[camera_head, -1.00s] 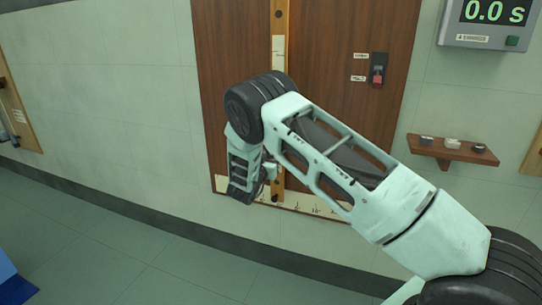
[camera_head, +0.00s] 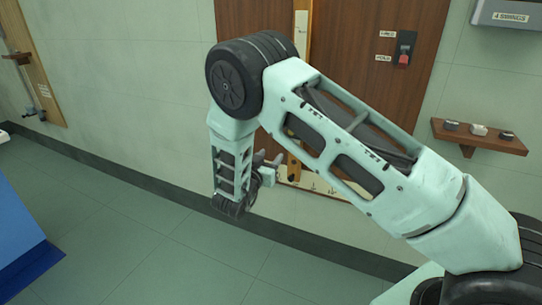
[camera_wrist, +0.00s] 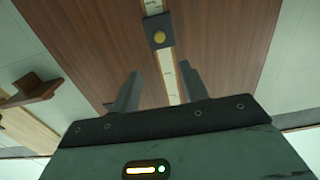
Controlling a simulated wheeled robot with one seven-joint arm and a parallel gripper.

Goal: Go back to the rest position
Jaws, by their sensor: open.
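My gripper (camera_head: 272,160) hangs at the end of my bent arm in front of the lower part of a brown wooden panel (camera_head: 370,85). In the wrist view its two fingers stand apart with nothing between them (camera_wrist: 159,76). The same panel (camera_wrist: 95,45) fills the middle of the wrist view. A pale scale strip (camera_wrist: 170,82) runs along it behind the fingers. A dark block with a yellow knob (camera_wrist: 159,38) sits on the strip, beyond the fingertips and apart from them. My arm hides part of the panel in the head view.
A red switch (camera_head: 404,54) is on the panel. A small wooden shelf (camera_head: 500,145) with three small pieces is on the wall at right, below a grey box (camera_head: 508,14) cut by the frame. A blue object (camera_head: 25,240) stands at left. The floor (camera_head: 140,240) between is clear.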

